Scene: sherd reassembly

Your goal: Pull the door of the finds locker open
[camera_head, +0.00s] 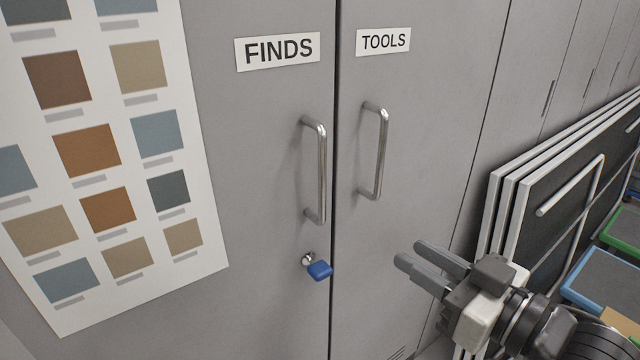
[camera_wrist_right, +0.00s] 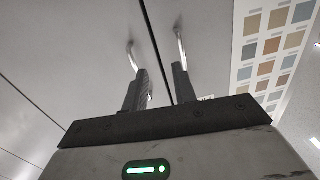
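The finds locker door (camera_head: 255,170) is grey, carries a FINDS label (camera_head: 278,51) and stands closed, flush with the door beside it. Its upright metal bar handle (camera_head: 321,170) is near the door's right edge. A blue-headed key (camera_head: 320,271) sits in the lock below the handle. My right gripper (camera_head: 411,254) is open and empty, to the right of the key and lower than the handles, in front of the tools door. The finds handle also shows in the right wrist view (camera_wrist_right: 183,52), beyond the fingertips and apart from them. My left gripper is not in view.
The tools door (camera_head: 420,140) with its own bar handle (camera_head: 381,150) adjoins on the right. A colour chart (camera_head: 110,170) hangs at the left. Framed dark panels (camera_head: 560,190) lean against the lockers at the right, close to my right arm. Blue- and green-edged trays (camera_head: 600,275) lie beyond.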

